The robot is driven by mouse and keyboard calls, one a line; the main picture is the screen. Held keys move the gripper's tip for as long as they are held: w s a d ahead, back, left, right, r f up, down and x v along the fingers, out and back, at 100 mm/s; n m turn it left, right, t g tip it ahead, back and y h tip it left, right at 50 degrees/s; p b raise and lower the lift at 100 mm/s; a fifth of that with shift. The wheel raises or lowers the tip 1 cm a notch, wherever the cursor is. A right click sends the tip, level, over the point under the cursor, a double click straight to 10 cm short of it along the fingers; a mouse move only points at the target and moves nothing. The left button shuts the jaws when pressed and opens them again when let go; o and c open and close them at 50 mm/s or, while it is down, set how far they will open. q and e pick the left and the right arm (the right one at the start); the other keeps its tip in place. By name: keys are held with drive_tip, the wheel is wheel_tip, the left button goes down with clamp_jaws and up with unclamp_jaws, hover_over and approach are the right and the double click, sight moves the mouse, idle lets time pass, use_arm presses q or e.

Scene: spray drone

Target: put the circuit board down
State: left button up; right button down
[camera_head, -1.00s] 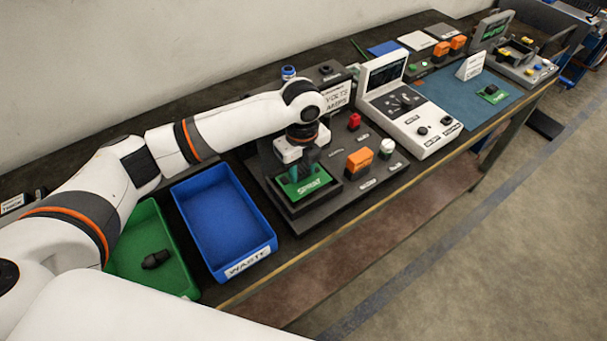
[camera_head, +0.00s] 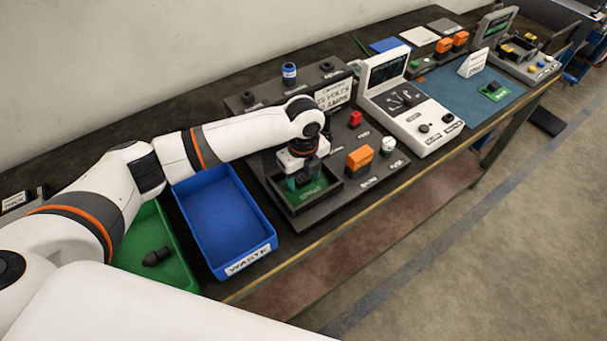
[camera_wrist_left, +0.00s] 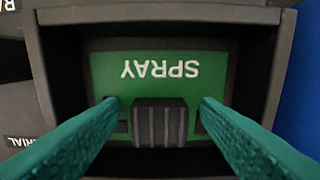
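The green circuit board (camera_head: 312,191), marked SPRAY, lies inside a dark square tray (camera_head: 318,203) on the grey test station. In the left wrist view the board (camera_wrist_left: 160,88) lies within the tray walls, its lettering upside down. A dark ribbed block (camera_wrist_left: 160,124) stands on the board. My left gripper (camera_head: 303,179) points down over the tray. In the wrist view its two teal fingers (camera_wrist_left: 160,103) stand either side of the block, with green showing between each finger and the block. The gripper looks open. My right gripper is not in view.
A blue WASTE bin (camera_head: 217,222) and a green bin (camera_head: 150,228) with a dark part stand left of the tray. Orange (camera_head: 360,158), red and white controls sit right of it. A white console (camera_head: 410,110) and blue mat (camera_head: 465,90) lie farther right.

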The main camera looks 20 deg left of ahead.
sight(304, 179)
use_arm(q)
drive_tip(key=shift+r, duration=0.1)
drive_tip(key=shift+r, duration=0.3)
wheel_tip(304, 179, up, 12)
drive_tip(key=b, duration=0.2)
drive_tip(key=shift+f, duration=0.25)
